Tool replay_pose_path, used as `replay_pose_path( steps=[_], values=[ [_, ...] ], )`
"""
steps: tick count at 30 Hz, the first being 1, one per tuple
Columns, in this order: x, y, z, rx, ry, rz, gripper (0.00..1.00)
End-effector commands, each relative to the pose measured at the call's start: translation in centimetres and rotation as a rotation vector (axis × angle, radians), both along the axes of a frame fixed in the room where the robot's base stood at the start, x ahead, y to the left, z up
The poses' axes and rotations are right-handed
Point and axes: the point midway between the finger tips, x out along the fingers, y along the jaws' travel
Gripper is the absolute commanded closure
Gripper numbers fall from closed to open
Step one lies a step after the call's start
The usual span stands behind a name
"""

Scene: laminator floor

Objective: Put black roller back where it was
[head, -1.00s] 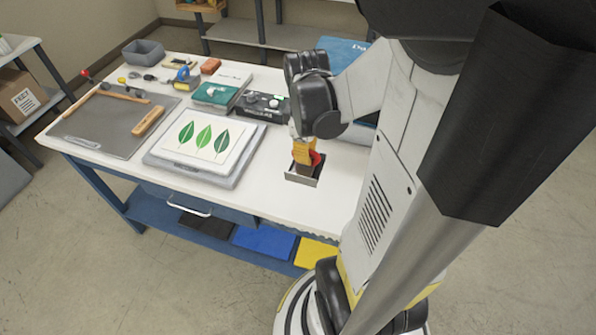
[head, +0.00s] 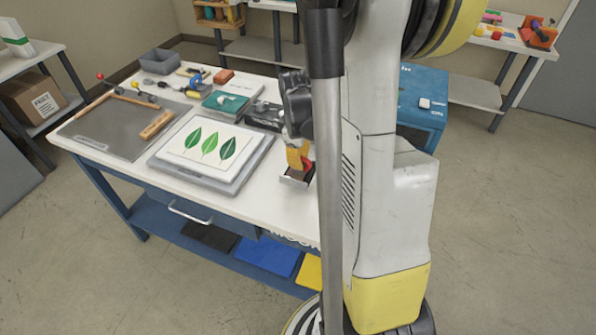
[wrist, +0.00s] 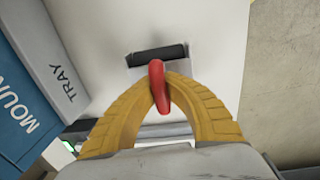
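My gripper (wrist: 158,90) has its yellow fingers closed on a red handle (wrist: 157,84) in the wrist view. Just beyond the handle is the black roller (wrist: 150,56), lying across a grey metal piece (wrist: 178,68) over the white tabletop. In the head view my gripper (head: 298,155) is low over the right front part of the bench, with the red handle (head: 308,165) at its fingertips. The small metal-edged piece (head: 294,182) shows below it. My arm hides part of this area, and I cannot tell whether the roller touches the table.
A leaf-print sheet on a grey board (head: 210,148) lies left of the gripper. A black device (head: 264,115) and a teal-topped box (head: 224,102) stand behind. A dark mat (head: 118,128) is farther left. A blue cabinet (head: 420,105) stands right of my arm.

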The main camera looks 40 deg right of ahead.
Motion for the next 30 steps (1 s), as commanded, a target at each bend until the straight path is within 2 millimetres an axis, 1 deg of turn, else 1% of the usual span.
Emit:
replay_pose_path(
  steps=[1, 3, 5, 12, 24, 27, 28, 29, 30],
  values=[
    [0.0, 0.0, -1.2, 0.000, 0.000, 0.000, 1.00],
    [0.0, 0.0, -2.3, 0.000, 0.000, 0.000, 1.00],
    [0.0, 0.0, -2.9, 0.000, 0.000, 0.000, 1.00],
    [0.0, 0.0, -2.8, 0.000, 0.000, 0.000, 1.00],
    [0.0, 0.0, -4.1, 0.001, 0.000, 0.000, 1.00],
    [-0.1, 0.1, -4.1, 0.001, 0.000, 0.000, 1.00],
    [-0.1, 0.1, -4.1, 0.001, 0.000, 0.000, 0.97],
    [-0.1, 0.1, -4.1, 0.001, 0.000, 0.000, 0.88],
    [-0.1, 0.1, -4.1, 0.001, 0.000, 0.000, 0.76]
  ],
)
